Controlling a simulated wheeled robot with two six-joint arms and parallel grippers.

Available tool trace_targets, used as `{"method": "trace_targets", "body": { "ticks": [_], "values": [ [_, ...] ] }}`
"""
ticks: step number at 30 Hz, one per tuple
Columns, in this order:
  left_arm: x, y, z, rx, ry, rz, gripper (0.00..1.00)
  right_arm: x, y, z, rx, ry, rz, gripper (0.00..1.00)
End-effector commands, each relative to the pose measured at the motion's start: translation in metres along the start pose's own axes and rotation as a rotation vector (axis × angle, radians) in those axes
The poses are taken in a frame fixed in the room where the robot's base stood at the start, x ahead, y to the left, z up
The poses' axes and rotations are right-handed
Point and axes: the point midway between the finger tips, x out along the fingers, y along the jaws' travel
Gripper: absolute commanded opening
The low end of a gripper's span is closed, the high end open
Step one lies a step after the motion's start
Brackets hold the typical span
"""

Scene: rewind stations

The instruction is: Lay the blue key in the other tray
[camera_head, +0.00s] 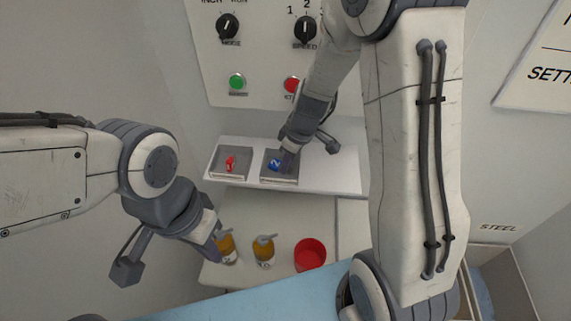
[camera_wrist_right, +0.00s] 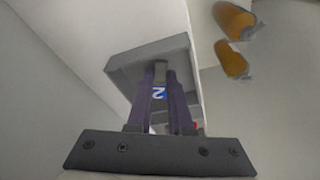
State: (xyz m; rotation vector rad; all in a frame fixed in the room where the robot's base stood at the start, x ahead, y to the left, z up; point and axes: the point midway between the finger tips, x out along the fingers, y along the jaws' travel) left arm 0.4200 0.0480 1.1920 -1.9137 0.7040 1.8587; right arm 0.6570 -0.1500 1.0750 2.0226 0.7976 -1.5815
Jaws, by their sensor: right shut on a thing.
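The blue key (camera_head: 274,164) is at the right-hand grey tray (camera_head: 279,181) on the white shelf, and its "2" tag (camera_wrist_right: 159,95) shows between the fingers in the right wrist view. My right gripper (camera_head: 287,163) is shut on the blue key, low over that tray; whether the key touches the tray floor I cannot tell. A red key (camera_head: 230,163) lies in the left-hand grey tray (camera_head: 217,174). My left gripper (camera_head: 217,252) is down by the left amber bottle (camera_head: 226,248); its fingers are partly hidden and I cannot tell whether they are open.
A second amber bottle (camera_head: 264,252) and a red cup (camera_head: 310,254) stand on the lower surface. The control panel (camera_head: 260,60) with knobs and buttons rises behind the shelf. The shelf (camera_head: 335,176) is bare at its right end.

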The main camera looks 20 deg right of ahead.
Motion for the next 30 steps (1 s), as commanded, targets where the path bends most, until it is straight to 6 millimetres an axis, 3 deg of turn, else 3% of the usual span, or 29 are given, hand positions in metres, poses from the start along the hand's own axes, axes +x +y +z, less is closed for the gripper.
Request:
{"method": "trace_targets", "body": {
  "ticks": [7, 8, 9, 10, 23, 30],
  "values": [
    [0.006, 0.000, 0.000, 0.000, 0.000, 0.000, 0.00, 0.004, 0.000, 0.001, -0.001, 0.001, 0.000, 0.00],
    [0.005, 0.000, 0.000, 0.000, 0.000, 0.000, 0.00, 0.003, 0.000, 0.001, -0.001, 0.001, 0.000, 0.26],
    [0.004, 0.000, 0.000, 0.000, 0.000, 0.000, 0.00, 0.003, 0.000, 0.000, -0.001, 0.000, 0.000, 0.42],
    [0.004, 0.000, 0.000, 0.000, 0.000, 0.000, 0.00, 0.003, 0.000, 0.000, -0.001, 0.000, 0.000, 0.49],
    [-0.005, 0.000, 0.000, 0.000, 0.000, 0.000, 0.00, -0.004, 0.000, -0.001, 0.000, 0.000, 0.000, 0.49],
    [0.001, 0.000, 0.000, 0.001, 0.000, 0.000, 0.00, -0.050, 0.001, -0.002, -0.002, 0.007, 0.006, 0.49]
  ]
}}
